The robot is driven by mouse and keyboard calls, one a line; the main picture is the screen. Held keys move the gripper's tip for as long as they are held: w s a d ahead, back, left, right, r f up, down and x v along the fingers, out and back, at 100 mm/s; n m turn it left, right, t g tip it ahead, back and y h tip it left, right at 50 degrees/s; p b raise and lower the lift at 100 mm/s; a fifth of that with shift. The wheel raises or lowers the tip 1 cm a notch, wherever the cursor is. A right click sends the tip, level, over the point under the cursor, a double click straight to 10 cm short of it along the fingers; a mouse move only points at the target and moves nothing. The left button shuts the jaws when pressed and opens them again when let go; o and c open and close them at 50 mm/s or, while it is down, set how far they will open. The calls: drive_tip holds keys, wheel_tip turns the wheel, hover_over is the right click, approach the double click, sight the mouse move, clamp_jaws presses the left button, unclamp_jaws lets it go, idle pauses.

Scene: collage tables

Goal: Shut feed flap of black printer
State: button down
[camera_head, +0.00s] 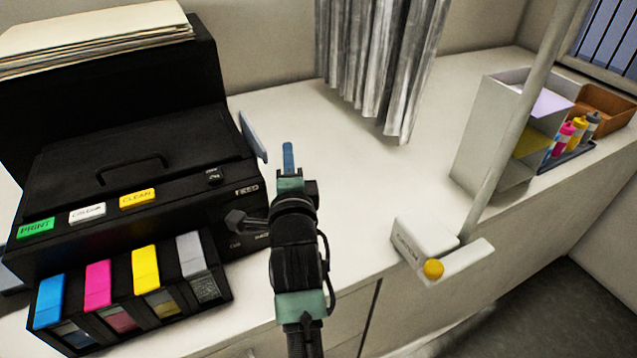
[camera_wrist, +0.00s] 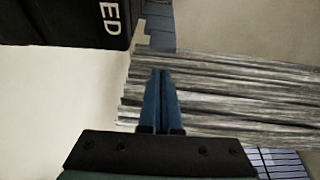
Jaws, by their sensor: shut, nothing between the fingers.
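The black printer (camera_head: 140,150) stands on the left of the counter. A grey-blue flap (camera_head: 254,136) sticks out from its right side, near the FEED label, and stands open at an angle. My gripper (camera_head: 288,148) is just right of the flap, apart from it in the head view, with its blue fingers together and empty. In the wrist view my gripper (camera_wrist: 161,73) points at the grey-blue flap (camera_wrist: 160,30), and the printer's corner with "ED" (camera_wrist: 108,18) shows at the upper left. The flap's hinge is not clearly visible.
Ink tanks (camera_head: 145,271) project from the printer's front. A white stand with a yellow knob (camera_head: 433,268) and a pole is to the right, with an organiser (camera_head: 500,125) beyond. The counter between is clear.

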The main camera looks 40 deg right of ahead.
drive_tip(key=b+v, duration=0.3)
drive_tip(key=v, duration=0.6)
drive_tip(key=shift+s+d+b, duration=0.2)
drive_tip(key=shift+s+b, duration=0.1)
drive_tip(key=shift+s, duration=0.3)
